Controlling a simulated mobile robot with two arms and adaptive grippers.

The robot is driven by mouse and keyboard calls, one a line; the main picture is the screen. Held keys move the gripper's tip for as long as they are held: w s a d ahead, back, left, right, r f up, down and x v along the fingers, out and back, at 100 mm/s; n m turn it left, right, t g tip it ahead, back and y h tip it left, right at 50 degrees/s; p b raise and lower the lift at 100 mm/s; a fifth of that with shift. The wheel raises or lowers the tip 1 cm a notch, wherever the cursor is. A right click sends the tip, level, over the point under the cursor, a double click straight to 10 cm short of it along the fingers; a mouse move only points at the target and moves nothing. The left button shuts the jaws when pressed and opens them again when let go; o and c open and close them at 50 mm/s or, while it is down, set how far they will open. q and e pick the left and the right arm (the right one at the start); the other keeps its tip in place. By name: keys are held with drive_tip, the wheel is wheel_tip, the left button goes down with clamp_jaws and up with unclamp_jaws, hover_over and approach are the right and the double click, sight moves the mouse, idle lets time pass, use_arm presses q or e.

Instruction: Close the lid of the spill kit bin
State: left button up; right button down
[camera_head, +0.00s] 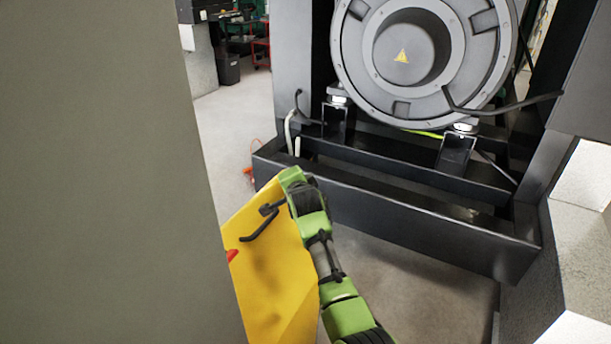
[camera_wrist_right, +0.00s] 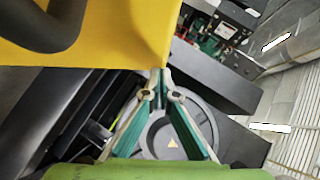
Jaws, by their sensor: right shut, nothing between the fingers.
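The yellow lid of the spill kit bin (camera_head: 275,285) stands steeply tilted at the lower middle of the head view. A dark bar handle (camera_head: 262,228) sticks out from its face. The lid also fills the top left of the right wrist view (camera_wrist_right: 110,38), with the dark handle (camera_wrist_right: 62,22) at its corner. My right gripper (camera_wrist_right: 158,88) is shut and empty, its tips close to the lid's lower edge; I cannot tell if they touch. In the head view my right arm overlaps the lid and its fingertips are hard to make out. The bin body is not clearly visible. My left gripper is not in view.
A large grey-green panel (camera_head: 100,180) blocks the left of the head view. The genset (camera_head: 405,50) stands ahead on a black base frame (camera_head: 400,215). A grey block (camera_head: 580,250) is at right. Open floor (camera_head: 228,130) runs back between panel and genset.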

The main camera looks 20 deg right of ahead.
sight(275, 177)
drive_tip(key=shift+n+g, duration=0.4)
drive_tip(key=shift+g, duration=0.2)
drive_tip(key=w+a+f+b, duration=0.2)
drive_tip(key=w+b, duration=0.1)
drive_tip(key=shift+a+f, duration=0.2)
drive_tip(key=shift+w+a+f+b, duration=0.1)
drive_tip(key=shift+w+a+b, duration=0.1)
drive_tip(key=shift+b, duration=0.1)
drive_tip(key=shift+w+a+f, duration=0.1)
drive_tip(key=shift+w+a, duration=0.15)
drive_tip(key=shift+w, duration=0.05)
drive_tip(key=shift+s+d, duration=0.1)
